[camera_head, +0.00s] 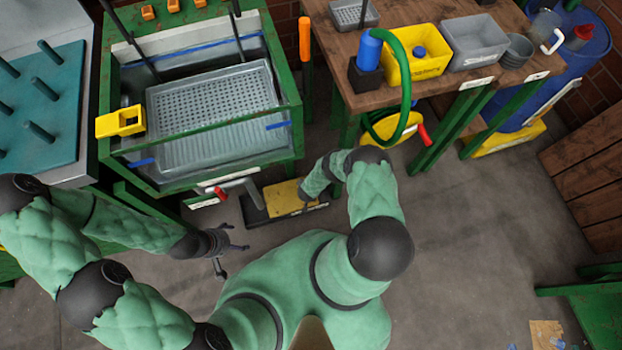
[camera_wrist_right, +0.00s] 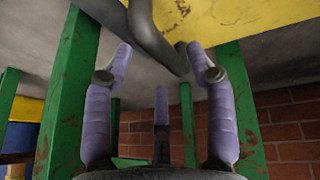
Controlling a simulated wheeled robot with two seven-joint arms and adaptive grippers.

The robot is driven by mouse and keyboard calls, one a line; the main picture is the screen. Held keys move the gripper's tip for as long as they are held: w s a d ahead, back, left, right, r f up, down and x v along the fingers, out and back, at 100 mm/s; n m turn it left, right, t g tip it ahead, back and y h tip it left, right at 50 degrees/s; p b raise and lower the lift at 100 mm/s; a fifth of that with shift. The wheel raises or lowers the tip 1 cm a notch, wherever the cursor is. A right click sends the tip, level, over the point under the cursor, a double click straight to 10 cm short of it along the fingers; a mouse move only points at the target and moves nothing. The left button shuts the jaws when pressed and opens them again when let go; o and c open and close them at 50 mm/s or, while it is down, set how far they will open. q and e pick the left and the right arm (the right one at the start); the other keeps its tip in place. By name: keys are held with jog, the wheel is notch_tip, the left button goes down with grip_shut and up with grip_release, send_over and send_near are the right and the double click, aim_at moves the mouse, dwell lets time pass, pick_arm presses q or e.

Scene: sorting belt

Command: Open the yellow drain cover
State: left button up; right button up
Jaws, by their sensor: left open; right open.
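The yellow drain cover (camera_head: 283,198) appears as a flat yellow plate in a dark frame on the floor, below the green wash stand. My right arm partly hides it. In the right wrist view a worn yellow surface (camera_wrist_right: 250,14) fills the top, with a dark curved bar (camera_wrist_right: 146,32) in front of it. My right gripper (camera_wrist_right: 158,62) is open, its fingers spread on either side of the bar's lower end; I cannot tell whether they touch it. In the head view my left gripper (camera_head: 222,248) is open and empty above the floor, left of the cover.
The green wash stand (camera_head: 290,90) holds a grey perforated basin (camera_head: 215,115), with a red-ended lever (camera_head: 220,193) below. A wooden bench (camera_head: 440,88) with a yellow bin (camera_head: 418,60) stands at the upper right. The floor on the right (camera_head: 470,230) is mostly clear.

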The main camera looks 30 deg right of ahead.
jog(key=shift+b+x, duration=0.35)
jog(key=shift+x, duration=0.6)
pick_arm(q)
jog(key=shift+f, duration=0.55)
